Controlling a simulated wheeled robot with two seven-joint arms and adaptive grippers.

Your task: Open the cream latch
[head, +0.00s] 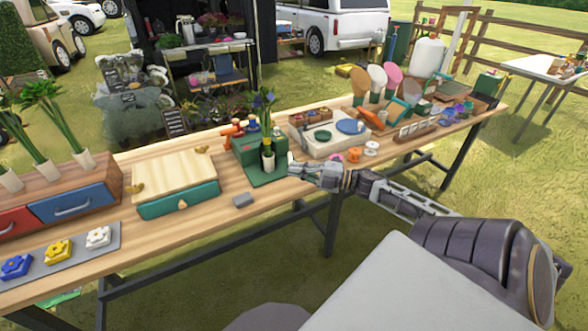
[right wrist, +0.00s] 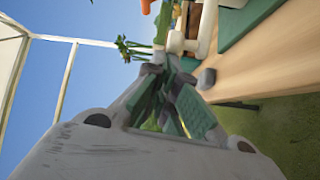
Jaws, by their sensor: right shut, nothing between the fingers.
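My right gripper (head: 296,171) reaches in from the right over the table's front edge, just in front of the cream panel (head: 313,147). The panel carries a green disc and a blue disc. In the right wrist view the gripper's fingers (right wrist: 168,85) are together and nothing shows between them. Beyond the fingertips, a cream bar-shaped part (right wrist: 190,40) stands apart from them; it may be the cream latch, but I cannot be sure. In the head view the latch is too small to tell apart. My left gripper is not in view.
A green box (head: 264,165) with a potted flower stands left of my right gripper. A wooden-topped box with a teal drawer (head: 178,200) is farther left. A grey block (head: 243,200) lies near the front edge. Discs, paddles and tools crowd the right end.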

